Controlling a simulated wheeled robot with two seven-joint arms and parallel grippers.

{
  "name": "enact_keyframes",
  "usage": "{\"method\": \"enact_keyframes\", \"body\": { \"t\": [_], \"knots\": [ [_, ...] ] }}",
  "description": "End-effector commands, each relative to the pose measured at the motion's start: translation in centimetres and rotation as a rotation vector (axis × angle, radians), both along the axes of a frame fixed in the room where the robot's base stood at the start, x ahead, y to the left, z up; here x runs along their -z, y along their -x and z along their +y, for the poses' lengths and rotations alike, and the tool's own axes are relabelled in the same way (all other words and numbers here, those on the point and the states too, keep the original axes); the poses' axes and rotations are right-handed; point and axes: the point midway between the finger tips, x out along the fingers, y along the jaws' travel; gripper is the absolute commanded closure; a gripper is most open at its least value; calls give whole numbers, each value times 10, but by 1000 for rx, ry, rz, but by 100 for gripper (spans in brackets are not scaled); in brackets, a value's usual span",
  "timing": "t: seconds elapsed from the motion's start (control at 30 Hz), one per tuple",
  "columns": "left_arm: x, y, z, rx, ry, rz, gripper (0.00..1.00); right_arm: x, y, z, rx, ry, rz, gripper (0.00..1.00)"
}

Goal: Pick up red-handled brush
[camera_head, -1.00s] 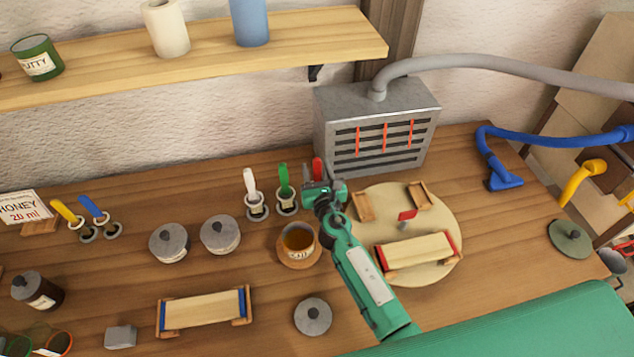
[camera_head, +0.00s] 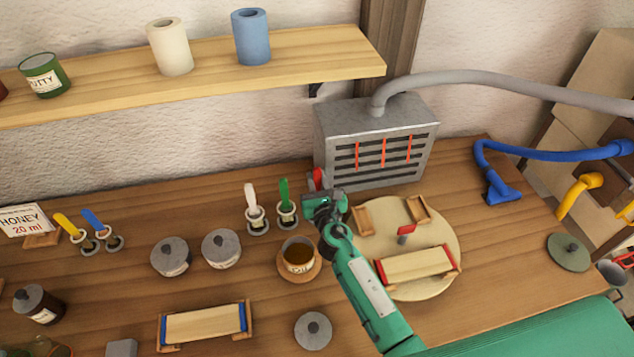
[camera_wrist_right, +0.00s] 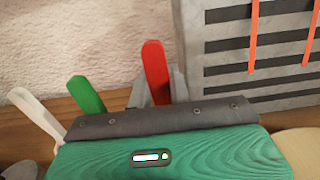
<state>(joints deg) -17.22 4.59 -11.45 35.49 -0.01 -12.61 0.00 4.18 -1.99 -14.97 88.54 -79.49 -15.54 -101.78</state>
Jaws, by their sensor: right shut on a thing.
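The red-handled brush (camera_head: 317,177) stands upright at the back of the bench, in front of the grey vent box, and only its handle shows. Its red handle also shows in the right wrist view (camera_wrist_right: 155,72), with grey gripper fingers on both sides of it. My right gripper (camera_head: 318,192) is shut on the handle. My gripper hides the lower part of the brush and whatever it stands in. My left gripper is not in view.
A green-handled brush (camera_head: 285,200) and a white-handled brush (camera_head: 251,200) stand in holders close to the left. A cup (camera_head: 298,258) of brown liquid sits in front. The grey vent box (camera_head: 376,145) is close behind. A round board (camera_head: 440,225) with wooden pieces lies to the right.

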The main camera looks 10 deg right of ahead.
Motion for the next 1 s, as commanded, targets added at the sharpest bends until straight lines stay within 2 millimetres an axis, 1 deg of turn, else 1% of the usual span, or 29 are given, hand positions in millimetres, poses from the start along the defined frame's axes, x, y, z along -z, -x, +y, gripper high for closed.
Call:
{"method": "enact_keyframes", "body": {
  "t": [0.03, 0.2, 0.33, 0.47, 0.6, 0.7, 0.83, 1.0],
  "knots": [
    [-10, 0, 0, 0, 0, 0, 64, -13, 0, 0, -1, -1, -2, 100],
    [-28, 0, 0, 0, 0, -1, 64, -44, 0, 0, -1, 0, -2, 100],
    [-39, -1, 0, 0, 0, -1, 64, -71, 0, 0, -1, 1, -5, 100],
    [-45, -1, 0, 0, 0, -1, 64, -97, 0, 0, -2, 2, -5, 100],
    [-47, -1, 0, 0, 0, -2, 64, -125, 0, 0, -2, 2, -5, 100],
    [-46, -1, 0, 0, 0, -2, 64, -143, -1, 0, -1, 1, -6, 100],
    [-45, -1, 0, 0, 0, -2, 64, -161, -1, 0, 0, 0, -5, 100],
    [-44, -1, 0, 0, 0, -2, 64, -174, 0, 0, 0, 0, -3, 100]
  ]
}}
